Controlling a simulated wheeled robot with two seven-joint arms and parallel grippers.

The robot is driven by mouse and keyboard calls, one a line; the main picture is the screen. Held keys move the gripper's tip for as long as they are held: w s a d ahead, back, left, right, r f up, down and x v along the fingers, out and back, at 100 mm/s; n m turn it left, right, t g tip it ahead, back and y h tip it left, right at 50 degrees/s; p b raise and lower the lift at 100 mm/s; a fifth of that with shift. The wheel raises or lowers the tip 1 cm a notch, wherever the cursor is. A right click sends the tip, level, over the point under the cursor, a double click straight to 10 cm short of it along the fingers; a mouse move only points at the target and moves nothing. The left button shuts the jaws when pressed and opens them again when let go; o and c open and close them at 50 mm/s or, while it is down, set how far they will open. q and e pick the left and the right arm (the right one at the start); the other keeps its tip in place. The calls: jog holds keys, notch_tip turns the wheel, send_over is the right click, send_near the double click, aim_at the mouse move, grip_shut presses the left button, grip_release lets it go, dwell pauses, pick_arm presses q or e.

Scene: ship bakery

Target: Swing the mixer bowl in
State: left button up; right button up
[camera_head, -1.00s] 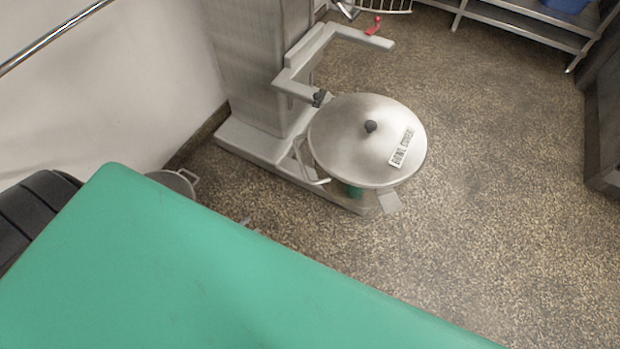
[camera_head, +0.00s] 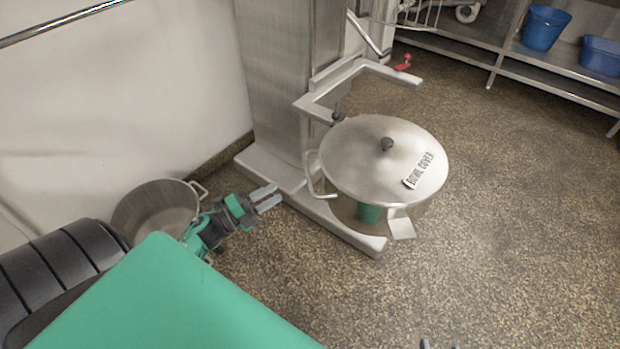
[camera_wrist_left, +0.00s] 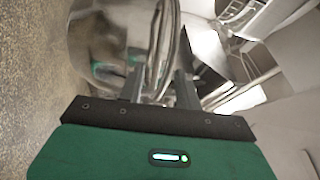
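The steel mixer bowl (camera_head: 345,208) stands out in front of the mixer column (camera_head: 290,80), beside the forked bowl arm (camera_head: 345,80). A round lid (camera_head: 375,150) labelled "BOWL COVER", with a black knob, covers it. A loop handle (camera_head: 310,178) is on the bowl's left side. My left gripper (camera_head: 268,198) is left of that handle, apart from it in the head view, fingers pointing at the bowl. In the left wrist view its fingers (camera_wrist_left: 158,88) are spread, with a curved metal bar beyond them. Small dark tips at the head view's bottom edge may be my right gripper (camera_head: 438,345).
A steel pot (camera_head: 155,208) stands on the floor by the wall, behind my left arm. Shelves with blue tubs (camera_head: 545,28) are at the back right. The floor (camera_head: 530,220) to the right is clear.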

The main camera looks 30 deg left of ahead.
aim_at(308, 172)
pick_arm(q)
jog(key=x, duration=1.2)
jog(key=shift+w, duration=0.15)
grip_shut()
